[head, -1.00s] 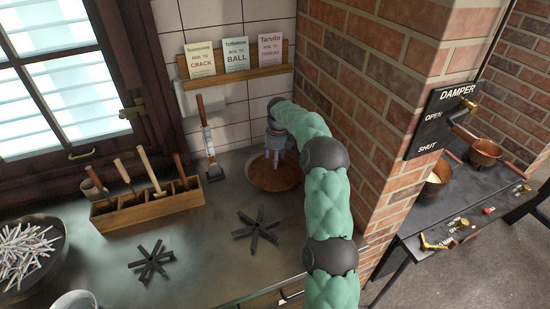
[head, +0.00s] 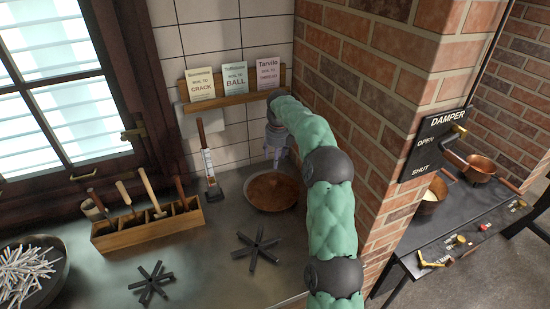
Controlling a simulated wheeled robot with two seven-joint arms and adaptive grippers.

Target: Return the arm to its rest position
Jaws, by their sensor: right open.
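My right arm, in green padded sleeves with dark joints, reaches up from the bottom right of the head view. My right gripper (head: 277,158) points down, open, at the back edge of the round copper-brown pan (head: 272,192). Its fingers look small and show nothing between them. Whether they touch the pan I cannot tell, but they appear above it. My left gripper is not in view.
A brick pillar (head: 385,110) stands close right of my arm. Copper pots (head: 481,167) stand beyond the pillar.

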